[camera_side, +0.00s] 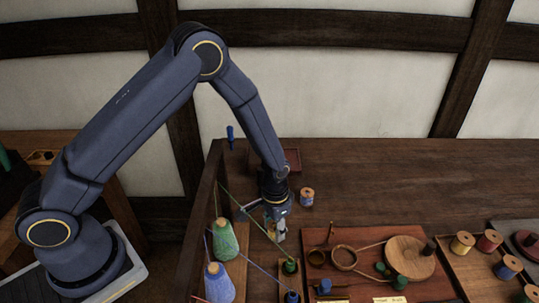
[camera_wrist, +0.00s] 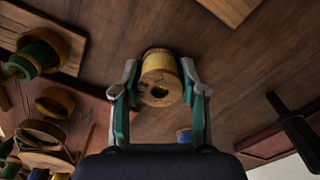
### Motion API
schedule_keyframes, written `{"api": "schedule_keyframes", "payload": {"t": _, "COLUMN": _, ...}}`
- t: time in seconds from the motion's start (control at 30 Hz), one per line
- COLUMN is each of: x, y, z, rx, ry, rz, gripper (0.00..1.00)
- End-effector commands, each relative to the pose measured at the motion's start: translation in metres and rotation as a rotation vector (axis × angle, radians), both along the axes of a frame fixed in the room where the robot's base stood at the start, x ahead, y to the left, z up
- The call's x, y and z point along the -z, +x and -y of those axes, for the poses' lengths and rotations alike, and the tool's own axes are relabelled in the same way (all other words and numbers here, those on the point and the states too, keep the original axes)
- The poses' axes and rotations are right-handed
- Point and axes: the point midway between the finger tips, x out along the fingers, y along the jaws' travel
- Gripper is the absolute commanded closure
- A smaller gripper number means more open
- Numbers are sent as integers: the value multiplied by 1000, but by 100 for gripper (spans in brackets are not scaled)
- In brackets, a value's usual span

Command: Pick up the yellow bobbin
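The yellow bobbin (camera_wrist: 160,73) shows in the wrist view between the two fingers of my gripper (camera_wrist: 160,78), its pale wooden end with a dark hole facing the camera. The fingers stand on either side of it, with only narrow gaps, and look open; contact is hard to make out. In the side view my gripper (camera_side: 278,232) points down low over the table, beside the taut threads. The bobbin between the fingers cannot be made out clearly there.
A blue-wound bobbin (camera_side: 306,196) stands just behind my gripper and shows in the wrist view (camera_wrist: 184,135). Green and blue cones (camera_side: 222,240) stand left. A red board (camera_side: 340,238) with a wooden disc (camera_side: 409,257) lies right. More bobbins stand on a tray (camera_side: 474,270).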

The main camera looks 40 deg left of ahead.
Motion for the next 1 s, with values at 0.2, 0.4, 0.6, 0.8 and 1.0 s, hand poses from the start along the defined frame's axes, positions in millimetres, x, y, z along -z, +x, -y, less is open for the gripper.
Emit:
{"api": "schedule_keyframes", "payload": {"t": 0.2, "x": 0, "y": 0, "z": 0, "rx": 0, "ry": 0, "rz": 0, "gripper": 84}}
{"api": "schedule_keyframes", "payload": {"t": 0.4, "x": -1, "y": 0, "z": 0, "rx": 0, "ry": 0, "rz": 0, "gripper": 84}}
{"api": "schedule_keyframes", "payload": {"t": 0.6, "x": -24, "y": 1, "z": 0, "rx": 0, "ry": -1, "rz": 4, "gripper": 85}}
{"api": "schedule_keyframes", "payload": {"t": 0.8, "x": -67, "y": 1, "z": 0, "rx": -1, "ry": -2, "rz": 5, "gripper": 85}}
{"api": "schedule_keyframes", "payload": {"t": 1.0, "x": -105, "y": 2, "z": 0, "rx": -1, "ry": -2, "rz": 6, "gripper": 85}}
